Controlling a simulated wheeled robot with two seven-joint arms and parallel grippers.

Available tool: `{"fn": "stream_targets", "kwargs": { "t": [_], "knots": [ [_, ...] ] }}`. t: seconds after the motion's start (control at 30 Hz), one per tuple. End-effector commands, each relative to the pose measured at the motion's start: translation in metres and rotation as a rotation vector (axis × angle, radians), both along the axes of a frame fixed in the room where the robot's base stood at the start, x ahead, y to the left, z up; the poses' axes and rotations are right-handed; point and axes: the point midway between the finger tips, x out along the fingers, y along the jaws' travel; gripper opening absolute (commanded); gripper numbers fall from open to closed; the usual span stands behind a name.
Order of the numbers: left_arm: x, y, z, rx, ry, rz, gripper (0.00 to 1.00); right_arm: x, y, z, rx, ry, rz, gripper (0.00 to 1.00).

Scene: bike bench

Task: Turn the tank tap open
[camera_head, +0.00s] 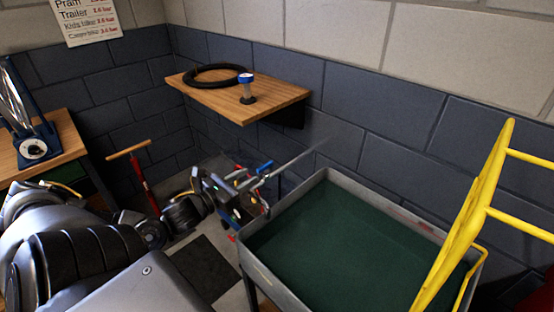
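The tank (285,208) is a grey open trough with dark green content, standing right of centre on legs. My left gripper (243,193) is just beyond the tank's left corner, at the end of my arm from the left. Small blue, red and white parts crowd around it, and I cannot tell which belong to the gripper. A blue piece (265,167) sits beside the gripper, but I cannot make out whether it is the tap. No tap is clearly visible. The fingers are too cluttered to show their opening. My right gripper is out of view.
A wooden wall shelf (205,95) holds a black ring (213,83) and a blue-capped container (246,88). A red pump (143,180) with a wooden handle stands left. A yellow tubular frame (470,210) rises at the tank's right. Block walls close the back.

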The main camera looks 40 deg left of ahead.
Motion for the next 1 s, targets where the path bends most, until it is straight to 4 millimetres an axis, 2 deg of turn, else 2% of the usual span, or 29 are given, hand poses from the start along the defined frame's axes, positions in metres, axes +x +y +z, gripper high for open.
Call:
{"fn": "stream_targets", "kwargs": {
  "t": [0.17,0.37,0.5,0.7,1.0],
  "knots": [
    [0.01,0.001,0.0,0.0,-0.001,0.005,0.33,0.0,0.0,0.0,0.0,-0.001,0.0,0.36],
    [0.042,-0.009,0.003,0.005,0.001,0.004,0.33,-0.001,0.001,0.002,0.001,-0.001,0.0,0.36],
    [0.067,-0.017,0.003,0.01,0.006,0.0,0.33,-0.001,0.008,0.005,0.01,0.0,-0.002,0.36],
    [0.094,-0.021,0.003,0.011,0.007,0.0,0.33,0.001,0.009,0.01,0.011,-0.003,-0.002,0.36],
    [0.11,-0.017,-0.001,0.005,0.008,0.0,0.33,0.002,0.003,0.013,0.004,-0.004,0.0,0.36]
  ]
}}
